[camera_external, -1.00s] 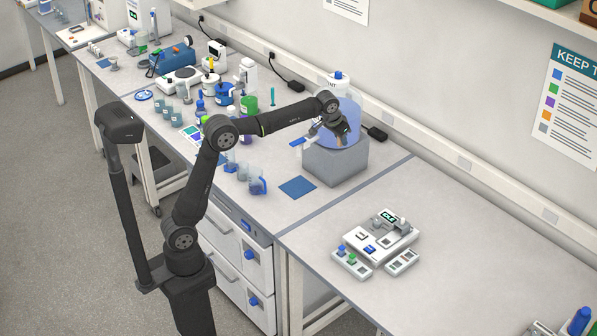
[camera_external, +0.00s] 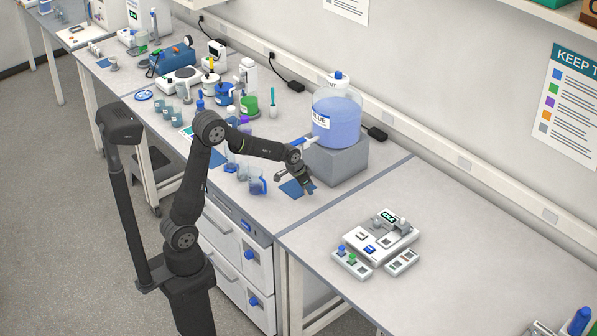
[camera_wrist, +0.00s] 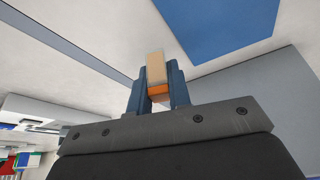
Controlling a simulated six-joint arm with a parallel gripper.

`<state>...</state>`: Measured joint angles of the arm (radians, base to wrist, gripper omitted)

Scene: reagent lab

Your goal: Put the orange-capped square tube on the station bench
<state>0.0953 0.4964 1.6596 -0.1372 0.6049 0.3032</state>
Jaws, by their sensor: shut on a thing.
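The orange-capped square tube (camera_wrist: 156,68) is between my gripper's fingers in the wrist view. Its pale square body points away from the palm, and the orange cap (camera_wrist: 158,91) is nearer the palm. My gripper (camera_wrist: 158,82) is shut on it. In the external view my gripper (camera_external: 306,189) points down over the blue mat (camera_external: 288,188), in front of the grey block. The tube cannot be made out there. The blue mat also shows at the top of the wrist view (camera_wrist: 220,25). The pale bench top (camera_external: 400,190) lies around and beyond, to the right.
A large blue-liquid carboy (camera_external: 336,125) stands on the grey block (camera_external: 340,160) just behind my gripper. A small blue-marked beaker (camera_external: 257,184) is to its left. A white device (camera_external: 380,238) with small racks sits on the right bench, with clear surface around it.

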